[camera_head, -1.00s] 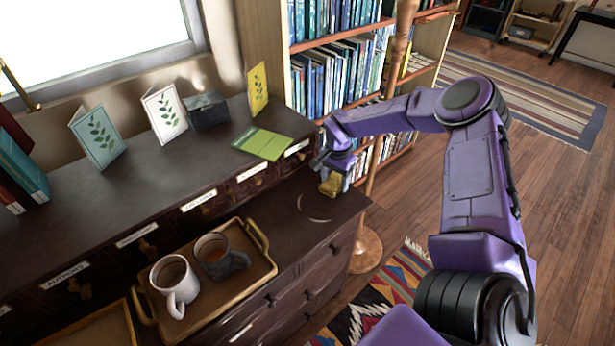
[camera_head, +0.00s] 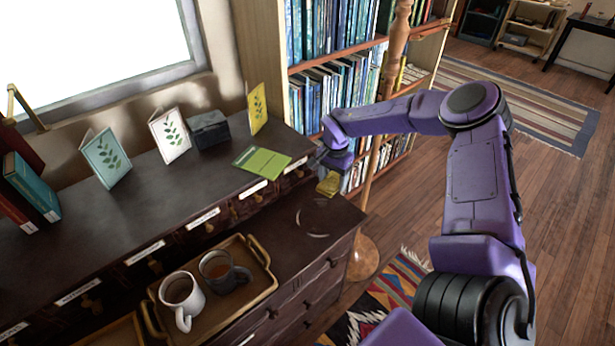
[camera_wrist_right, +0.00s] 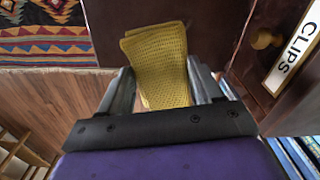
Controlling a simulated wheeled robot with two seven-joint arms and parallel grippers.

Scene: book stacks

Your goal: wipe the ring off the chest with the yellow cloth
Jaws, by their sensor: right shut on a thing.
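The yellow cloth (camera_head: 328,184) is held in my right gripper (camera_head: 331,173), above the far right end of the chest's lower top. In the right wrist view the folded cloth (camera_wrist_right: 158,66) sits between the two fingers of the gripper (camera_wrist_right: 163,88), which is shut on it. The pale ring (camera_head: 313,222) marks the dark top of the chest (camera_head: 292,243), a little nearer than the cloth and just left of it. Part of the ring is faint. I cannot tell whether the cloth touches the wood. My left gripper is not in view.
A wooden tray (camera_head: 262,298) with a white mug (camera_head: 182,300) and a dark mug (camera_head: 222,272) stands left of the ring. Green, yellow and white cards, a dark box (camera_head: 209,130) and books are on the raised back shelf. A wooden post (camera_head: 376,145) stands just right of the chest.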

